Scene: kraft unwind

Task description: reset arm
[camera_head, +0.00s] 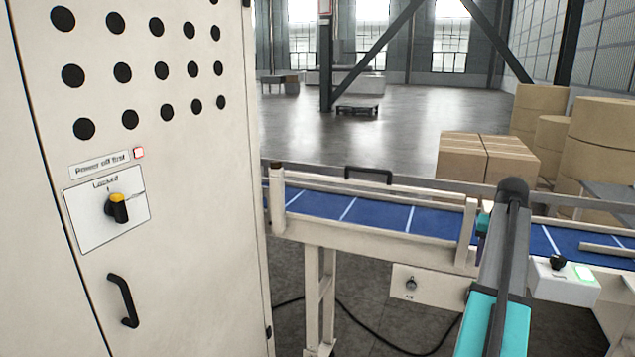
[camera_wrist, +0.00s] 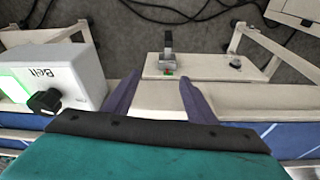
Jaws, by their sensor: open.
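My gripper (camera_wrist: 157,90) shows in the wrist view as two purple fingers standing well apart, with nothing between them. It is open and hangs over the pale conveyor frame. In the head view my teal and black arm (camera_head: 500,290) reaches up across the belt on the right. There the gripper is mostly hidden behind the arm, with only a bit of purple and teal at its left edge.
A white control box (camera_wrist: 65,80) labelled "Belt", with a black knob, stands close left of the fingers. A small panel (camera_head: 425,290) hangs under the blue conveyor belt (camera_head: 370,213). A tall cabinet (camera_head: 190,260) with a yellow-black switch fills the left. Cartons (camera_head: 485,158) stand behind.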

